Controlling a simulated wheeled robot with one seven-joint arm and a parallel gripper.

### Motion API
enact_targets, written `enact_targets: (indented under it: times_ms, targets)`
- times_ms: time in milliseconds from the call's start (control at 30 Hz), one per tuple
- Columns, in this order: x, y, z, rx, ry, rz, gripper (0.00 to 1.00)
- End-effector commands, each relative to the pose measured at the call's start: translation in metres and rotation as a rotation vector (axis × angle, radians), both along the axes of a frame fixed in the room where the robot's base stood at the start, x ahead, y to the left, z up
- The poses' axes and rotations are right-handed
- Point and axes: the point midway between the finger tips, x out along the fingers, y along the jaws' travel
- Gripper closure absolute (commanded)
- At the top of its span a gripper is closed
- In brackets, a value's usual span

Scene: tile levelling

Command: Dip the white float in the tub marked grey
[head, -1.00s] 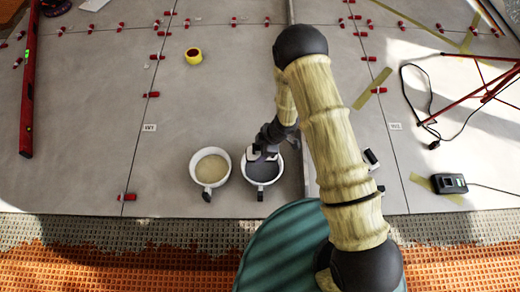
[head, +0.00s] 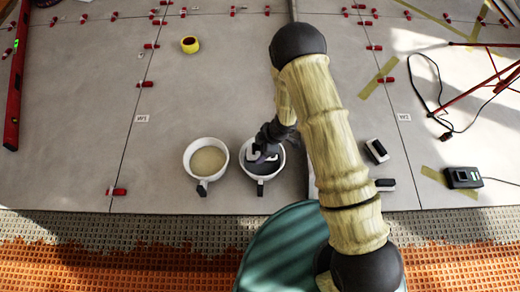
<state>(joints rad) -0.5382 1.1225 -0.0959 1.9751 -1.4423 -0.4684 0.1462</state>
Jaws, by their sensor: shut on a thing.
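Two white tubs with handles stand side by side near the front edge of the tiled floor. The left tub (head: 197,178) holds beige stuff; the right tub (head: 281,169) holds dark grey stuff. Any marking on them is too small to read. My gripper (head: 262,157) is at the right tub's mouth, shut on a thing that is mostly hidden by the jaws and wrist. Pale parts show at the jaws, but I cannot clearly tell the float's shape or how deep it sits. Two dark-and-pale blocks, perhaps floats, lie right of my arm, one (head: 376,151) behind the other (head: 385,184).
A yellow tape roll (head: 190,45) lies at the back. A red level (head: 16,85) lies far left. A black device (head: 463,178) with a cable and red tripod legs (head: 480,98) are at right. Red clips line the tile joints. Orange matting (head: 120,265) is in front.

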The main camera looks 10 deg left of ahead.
Motion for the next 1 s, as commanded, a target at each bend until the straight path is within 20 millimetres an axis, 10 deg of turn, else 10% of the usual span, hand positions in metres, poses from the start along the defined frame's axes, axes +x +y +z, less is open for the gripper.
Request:
enact_targets:
  times_ms: [533,1000]
  targets:
    - [0.000,0.000,-0.054,0.001,0.002,-0.001,0.71]
    - [0.000,0.000,-0.062,0.000,0.000,-0.001,0.71]
